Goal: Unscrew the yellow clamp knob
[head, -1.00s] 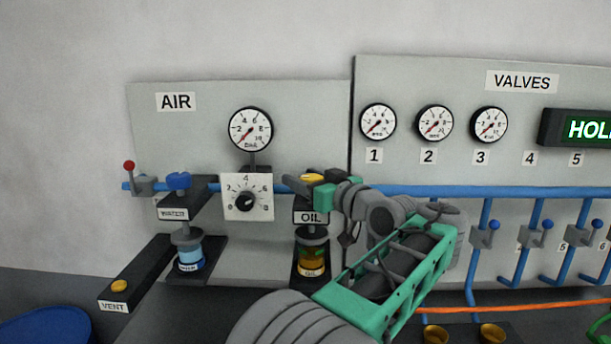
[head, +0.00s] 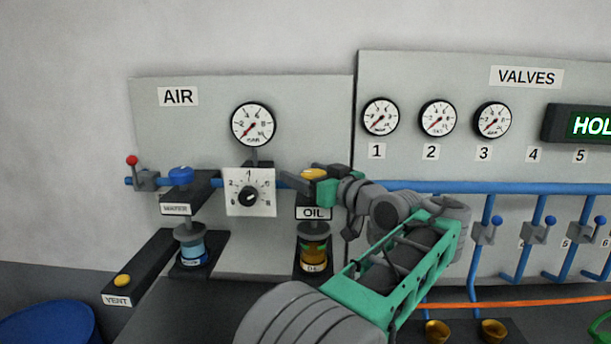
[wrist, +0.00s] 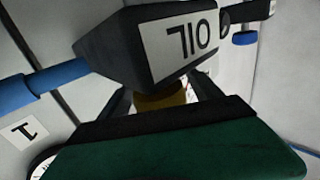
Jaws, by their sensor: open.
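The yellow clamp knob (head: 314,174) sits on top of the dark block labelled OIL (head: 313,213) in the head view. My gripper (head: 306,182) is at the knob, coming in from the right. In the wrist view, which shows the OIL label (wrist: 190,48) upside down, the yellow knob (wrist: 160,100) lies between the two open fingers of my gripper (wrist: 162,92). Part of the knob is hidden behind the gripper body. I cannot tell whether a finger touches it.
A blue knob (head: 180,174) tops the left unit. A dial (head: 249,192) stands just left of my gripper, and a blue pipe (head: 400,186) runs behind. An amber bowl (head: 314,250) hangs below the OIL block. A yellow VENT button (head: 123,281) is at lower left.

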